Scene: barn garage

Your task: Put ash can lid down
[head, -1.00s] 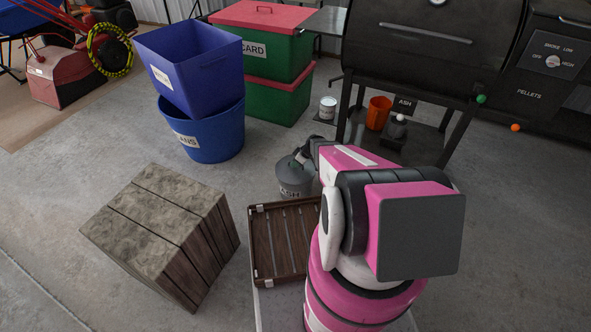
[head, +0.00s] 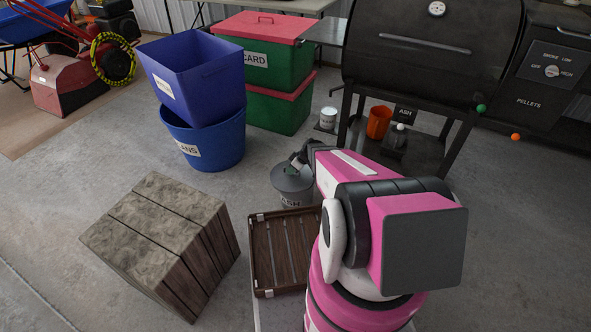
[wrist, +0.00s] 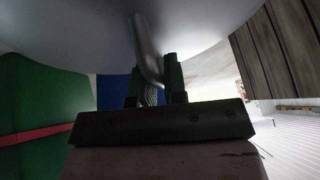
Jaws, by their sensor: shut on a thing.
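My gripper (head: 292,170) is right above the lid's middle, partly hidden by my pink arm. In the wrist view my gripper (wrist: 160,75) is shut on the curved metal handle (wrist: 147,45) of the lid. The lid's pale grey surface (wrist: 215,28) fills the top of that view.
A stone-topped block (head: 150,230) is at left. Blue bins (head: 208,145) and green boxes (head: 275,107) stand behind. A black smoker (head: 425,55) is at right, an orange bucket (head: 379,122) on its shelf. Floor left of the can is clear.

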